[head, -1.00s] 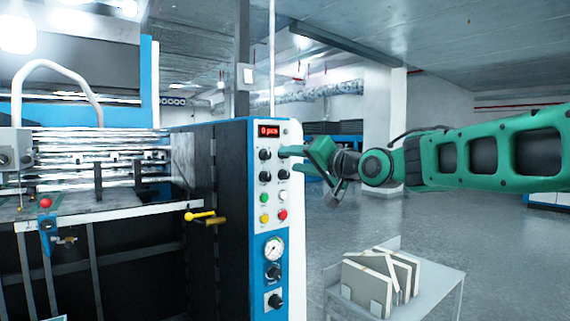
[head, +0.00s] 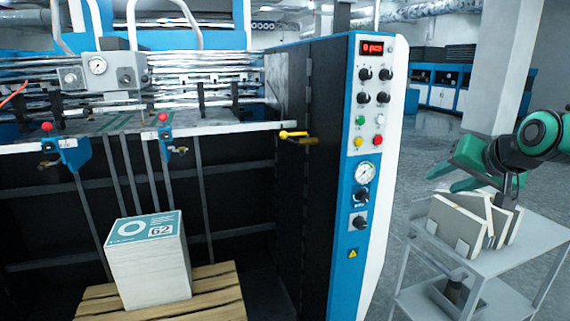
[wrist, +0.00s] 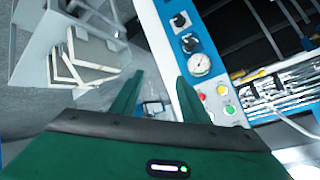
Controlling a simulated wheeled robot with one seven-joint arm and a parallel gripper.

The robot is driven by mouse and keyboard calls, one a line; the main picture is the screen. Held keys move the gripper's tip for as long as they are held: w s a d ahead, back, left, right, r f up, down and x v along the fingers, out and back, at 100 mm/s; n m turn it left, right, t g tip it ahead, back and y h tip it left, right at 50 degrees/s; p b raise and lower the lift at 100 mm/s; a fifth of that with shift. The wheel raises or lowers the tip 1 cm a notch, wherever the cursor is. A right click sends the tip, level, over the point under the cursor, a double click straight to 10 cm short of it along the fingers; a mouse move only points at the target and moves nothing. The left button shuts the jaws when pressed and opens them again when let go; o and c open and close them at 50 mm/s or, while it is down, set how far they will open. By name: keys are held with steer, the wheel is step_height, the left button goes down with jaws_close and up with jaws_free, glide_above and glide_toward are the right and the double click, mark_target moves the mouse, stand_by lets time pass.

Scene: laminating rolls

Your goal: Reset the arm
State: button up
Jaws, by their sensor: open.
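My arm is green and grey, and my gripper (head: 462,172) is at the right of the head view, in front of or above the small cart. In the wrist view its two green fingers (wrist: 158,92) are spread apart with nothing between them. The gripper is apart from the machine's control panel (head: 368,140), which has a red display, knobs, coloured buttons and a gauge. In the wrist view the panel (wrist: 205,75) lies to the right of the fingers.
A grey cart (head: 490,262) at the right carries several pale boards (head: 470,220). A white stack marked 62 (head: 150,265) sits on a wooden pallet (head: 215,296) before the laminating machine (head: 290,80). A yellow-handled lever (head: 296,134) sticks out beside the panel. Grey floor (head: 425,140) shows between machine and cart.

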steer(key=s+d+f+g, duration=0.1)
steer(key=s+f+g, duration=0.2)
steer(key=s+f, duration=0.3)
steer(key=s+d+f+g, duration=0.1)
steer(key=s+f+g, duration=0.3)
steer(key=s, duration=0.9)
steer(key=s+d+f+g, duration=0.1)
steer(key=s+f+g, duration=0.2)
steer(key=s+f, duration=0.4)
steer(key=s, duration=0.3)
steer(key=shift+s+d+f+m, duration=0.15)
steer(key=shift+s+f+m, duration=0.15)
steer(key=shift+f, duration=0.1)
